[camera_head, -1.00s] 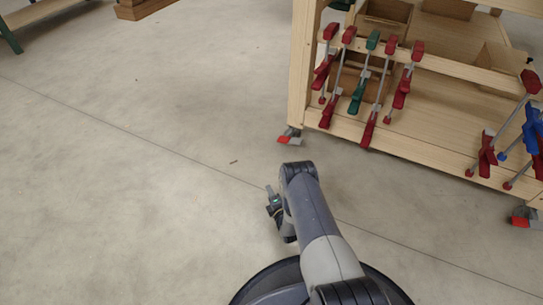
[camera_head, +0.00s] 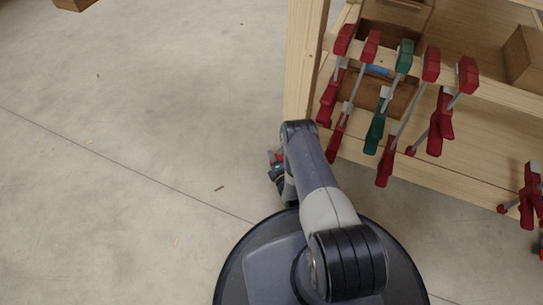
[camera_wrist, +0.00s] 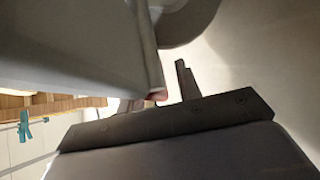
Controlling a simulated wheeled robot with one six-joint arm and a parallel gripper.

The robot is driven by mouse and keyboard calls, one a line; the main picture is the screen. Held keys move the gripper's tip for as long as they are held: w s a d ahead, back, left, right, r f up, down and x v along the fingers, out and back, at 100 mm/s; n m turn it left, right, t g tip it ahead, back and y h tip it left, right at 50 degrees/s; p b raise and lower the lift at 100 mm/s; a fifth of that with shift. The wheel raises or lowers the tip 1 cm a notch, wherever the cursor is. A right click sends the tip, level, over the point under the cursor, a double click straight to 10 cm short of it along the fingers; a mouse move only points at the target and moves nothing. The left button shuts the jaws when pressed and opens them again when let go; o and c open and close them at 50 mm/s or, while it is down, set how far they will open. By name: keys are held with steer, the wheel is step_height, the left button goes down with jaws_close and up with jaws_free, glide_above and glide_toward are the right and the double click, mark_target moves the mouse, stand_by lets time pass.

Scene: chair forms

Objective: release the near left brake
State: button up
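The wooden workbench (camera_head: 470,187) on casters stands at the right of the head view. At its near left corner a small red patch, likely the brake pedal (camera_head: 278,157), shows beside my arm; the caster is mostly hidden behind the arm. My gripper (camera_head: 277,172) is at that corner, close to the red patch and mostly hidden by my arm. In the wrist view a large grey shape fills the upper left, with a small reddish edge (camera_wrist: 157,94) near one narrow dark finger. I cannot tell whether they touch, or how far my gripper is open.
Several red clamps (camera_head: 430,65) and a green clamp (camera_head: 404,57) hang on the bench's front rail, just right of my arm. More red clamps (camera_head: 528,195) hang at the right edge. The concrete floor (camera_head: 130,110) at left is clear.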

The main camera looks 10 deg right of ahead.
steer(key=shift+c, duration=0.2)
jaws_close()
steer(key=shift+r+m+t+y, duration=0.3)
steer(key=shift+r+m+t, duration=0.4)
steer(key=shift+m+t, duration=0.25)
steer(key=shift+o, duration=0.2)
jaws_free()
steer(key=shift+s, duration=0.15)
